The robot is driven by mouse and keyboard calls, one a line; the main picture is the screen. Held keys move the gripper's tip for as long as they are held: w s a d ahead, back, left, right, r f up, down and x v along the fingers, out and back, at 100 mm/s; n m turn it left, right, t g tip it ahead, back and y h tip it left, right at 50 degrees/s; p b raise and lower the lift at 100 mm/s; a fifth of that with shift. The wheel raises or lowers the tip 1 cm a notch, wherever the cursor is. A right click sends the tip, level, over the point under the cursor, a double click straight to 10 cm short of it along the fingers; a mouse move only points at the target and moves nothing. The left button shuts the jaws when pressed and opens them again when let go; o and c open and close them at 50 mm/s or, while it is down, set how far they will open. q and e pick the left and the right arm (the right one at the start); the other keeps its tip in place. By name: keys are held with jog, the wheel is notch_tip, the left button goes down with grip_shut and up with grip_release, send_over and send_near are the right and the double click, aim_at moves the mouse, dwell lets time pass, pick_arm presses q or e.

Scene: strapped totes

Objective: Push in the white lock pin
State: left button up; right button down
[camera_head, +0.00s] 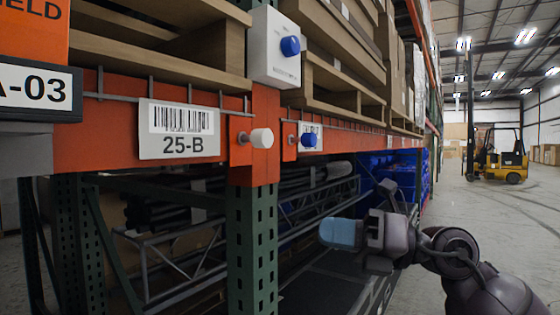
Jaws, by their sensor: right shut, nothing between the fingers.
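The white lock pin (262,138) sticks out from the orange bracket on the front of the green rack post. A short metal shaft shows between its white head and the bracket. My right gripper (338,233) is below and to the right of the pin, apart from it. Its light blue fingers are shut with nothing between them, and they point left. My left gripper is not in view.
A blue knob (290,46) sits on a white box above the pin. Another blue knob (309,139) is just right of the pin. A barcode label 25-B (178,130) hangs left. The green post (252,235) stands below. A yellow forklift (497,155) is far off.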

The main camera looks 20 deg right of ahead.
notch_tip(320, 180, up, 14)
jog(key=s+d+n+t+h, duration=0.2)
jog(key=s+d+t+h, duration=0.1)
jog(key=t+h, duration=0.25)
send_near(268, 138)
jog(key=shift+g+h, duration=0.25)
jog(key=shift+h, duration=0.2)
jog(key=x, duration=0.4)
jog(key=r+p+x, duration=0.1)
jog(key=x, duration=0.1)
jog(key=shift+a, duration=0.2)
jog(key=shift+w+a+f, duration=0.1)
jog(key=shift+w+a, duration=0.25)
jog(key=shift+w, duration=0.2)
